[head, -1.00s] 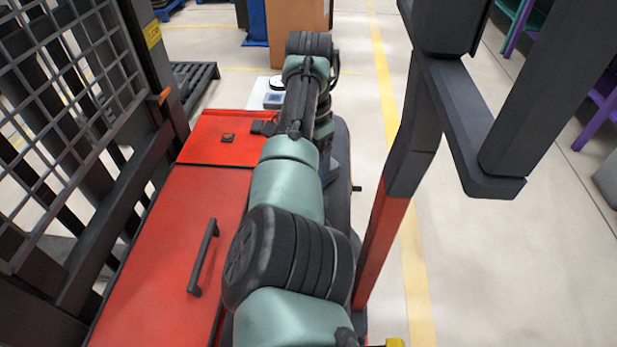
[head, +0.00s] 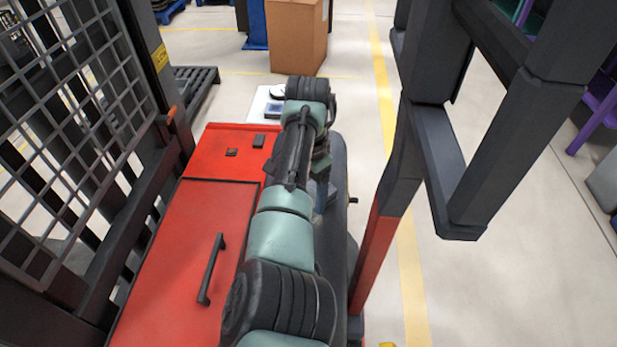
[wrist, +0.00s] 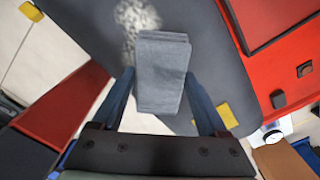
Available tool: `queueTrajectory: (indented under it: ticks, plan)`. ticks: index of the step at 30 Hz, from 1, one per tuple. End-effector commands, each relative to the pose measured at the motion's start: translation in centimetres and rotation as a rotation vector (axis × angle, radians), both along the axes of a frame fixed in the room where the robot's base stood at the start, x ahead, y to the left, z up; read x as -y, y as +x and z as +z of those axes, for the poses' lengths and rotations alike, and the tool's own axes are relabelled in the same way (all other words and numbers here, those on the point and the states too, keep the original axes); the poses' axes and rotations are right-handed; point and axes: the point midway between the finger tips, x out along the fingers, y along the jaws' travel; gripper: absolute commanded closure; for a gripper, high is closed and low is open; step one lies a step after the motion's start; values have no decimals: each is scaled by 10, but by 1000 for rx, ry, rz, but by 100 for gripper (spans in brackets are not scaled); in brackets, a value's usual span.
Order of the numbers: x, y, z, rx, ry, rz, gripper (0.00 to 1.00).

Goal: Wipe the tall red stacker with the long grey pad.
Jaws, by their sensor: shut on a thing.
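The tall red stacker (head: 180,255) fills the left and middle of the head view, with its red body, black handle and dark mast. My arm reaches along its right side, over a dark grey surface. In the wrist view my gripper (wrist: 160,85) is shut on the long grey pad (wrist: 163,70), held between its two blue fingers. The pad is over the stacker's dark grey surface (wrist: 205,35); I cannot tell whether it touches. A pale speckled patch (wrist: 134,16) lies on that surface just beyond the pad's far end. In the head view my arm mostly hides the gripper.
A dark mesh guard (head: 85,95) and mast stand at left. A red-and-dark frame post (head: 385,215) rises close to the right of my arm. A cardboard box (head: 288,35) and a dark pallet (head: 195,85) are beyond the stacker.

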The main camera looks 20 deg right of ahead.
Motion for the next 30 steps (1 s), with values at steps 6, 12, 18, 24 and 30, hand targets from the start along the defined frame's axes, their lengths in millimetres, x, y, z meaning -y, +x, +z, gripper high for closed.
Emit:
queueTrajectory:
  ticks: [6,12,18,24,30]
  plan:
    - [-5,-12,-1,-11,4,2,68]
    - [-7,-16,-4,-11,4,3,68]
    - [-9,-22,-1,-14,5,3,68]
    - [-13,-31,0,-15,6,3,68]
    - [-17,-40,0,-13,5,2,68]
